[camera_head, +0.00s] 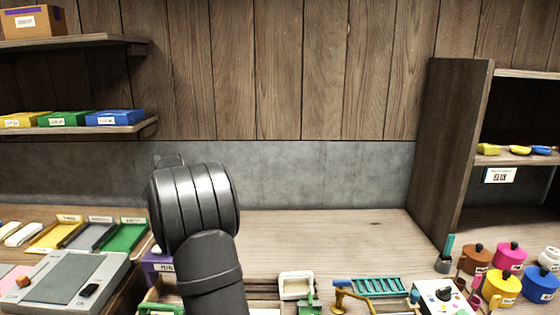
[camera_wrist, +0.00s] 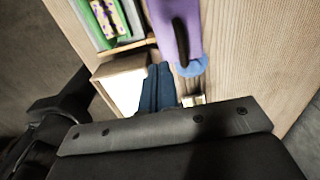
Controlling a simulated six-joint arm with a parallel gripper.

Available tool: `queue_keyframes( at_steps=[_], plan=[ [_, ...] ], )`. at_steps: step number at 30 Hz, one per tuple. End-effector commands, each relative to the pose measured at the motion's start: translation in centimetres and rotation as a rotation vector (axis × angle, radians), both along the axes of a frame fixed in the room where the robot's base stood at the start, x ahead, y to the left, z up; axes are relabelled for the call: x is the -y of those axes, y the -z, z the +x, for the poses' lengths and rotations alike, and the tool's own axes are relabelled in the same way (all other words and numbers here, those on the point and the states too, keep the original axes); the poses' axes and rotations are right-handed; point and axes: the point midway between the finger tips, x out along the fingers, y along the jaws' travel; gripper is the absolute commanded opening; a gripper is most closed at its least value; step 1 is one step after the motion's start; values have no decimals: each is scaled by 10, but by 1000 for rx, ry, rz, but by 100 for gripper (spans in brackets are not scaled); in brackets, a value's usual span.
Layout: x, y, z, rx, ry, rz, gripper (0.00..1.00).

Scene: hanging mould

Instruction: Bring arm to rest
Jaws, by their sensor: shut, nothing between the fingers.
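My arm (camera_head: 208,235) rises dark grey at the lower middle of the head view, in front of the bench. Its gripper end is hidden there. In the wrist view, the dark edge of my gripper (camera_wrist: 172,122), with several bolts, spans the lower part of the picture. My gripper is shut and holds nothing. Beyond it lie a purple piece with a blue end (camera_wrist: 180,35), a dark blue piece (camera_wrist: 158,88) and a white box-like thing (camera_wrist: 122,90); I cannot tell how far they are from it.
The bench (camera_head: 330,232) is bare at the back middle. Coloured trays (camera_head: 122,238) and a grey flat device (camera_head: 75,280) are at left. A green rack (camera_head: 377,287), a white box with a dial (camera_head: 440,298) and several coloured pots (camera_head: 502,287) are at right. A tall shelf side (camera_head: 450,150) stands behind.

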Motion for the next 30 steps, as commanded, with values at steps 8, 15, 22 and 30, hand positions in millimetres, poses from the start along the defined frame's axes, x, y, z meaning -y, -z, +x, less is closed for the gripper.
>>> queue_keyframes(
  at_steps=[8, 15, 22, 30],
  plan=[
    [0, 57, 0, -1, 0, -1, 0],
    [0, 63, -24, 2, -3, 1, 0],
    [0, 62, -67, 3, -3, 1, 0],
    [0, 62, -114, 3, -2, 2, 0]
  ],
)
